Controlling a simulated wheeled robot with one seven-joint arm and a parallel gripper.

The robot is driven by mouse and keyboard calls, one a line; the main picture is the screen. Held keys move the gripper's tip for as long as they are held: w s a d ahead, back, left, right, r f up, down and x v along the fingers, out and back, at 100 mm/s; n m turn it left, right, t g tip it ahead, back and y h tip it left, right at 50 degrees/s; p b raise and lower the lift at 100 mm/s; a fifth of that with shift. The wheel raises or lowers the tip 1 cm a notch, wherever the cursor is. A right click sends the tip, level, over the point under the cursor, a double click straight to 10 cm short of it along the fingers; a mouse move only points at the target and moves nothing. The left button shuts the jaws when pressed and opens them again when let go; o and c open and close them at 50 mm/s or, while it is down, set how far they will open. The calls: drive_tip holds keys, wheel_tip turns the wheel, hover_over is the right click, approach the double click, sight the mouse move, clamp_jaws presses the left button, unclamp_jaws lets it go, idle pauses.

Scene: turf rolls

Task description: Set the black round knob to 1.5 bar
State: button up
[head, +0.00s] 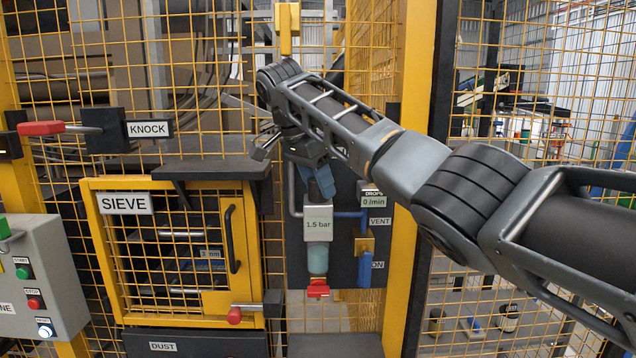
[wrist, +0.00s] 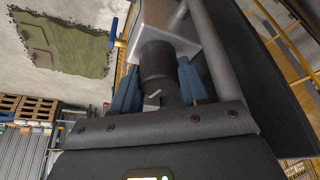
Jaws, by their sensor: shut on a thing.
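The black round knob (wrist: 157,66) shows in the wrist view on a grey metal block (wrist: 178,18), with a short white mark on it. My gripper (wrist: 158,84) has its blue fingers on either side of the knob and is shut on it. A white label reading "1.5 bar" (head: 318,224) is just below the fingers, above a pale blue-green bowl (head: 317,261) with a red piece (head: 318,288) beneath.
Right of the label are a "DROPS 0 /min" plate (head: 372,198), a "VENT" plate (head: 379,221) and a blue handle (head: 364,273). A yellow "SIEVE" door (head: 166,256), a "KNOCK" lever (head: 42,128) and a grey button box (head: 35,275) stand left. Yellow mesh surrounds the panel.

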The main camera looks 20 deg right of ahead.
drive_tip(key=shift+r, duration=0.1)
idle(0.4)
drive_tip(key=o, duration=0.8)
drive_tip(key=shift+c, duration=0.2)
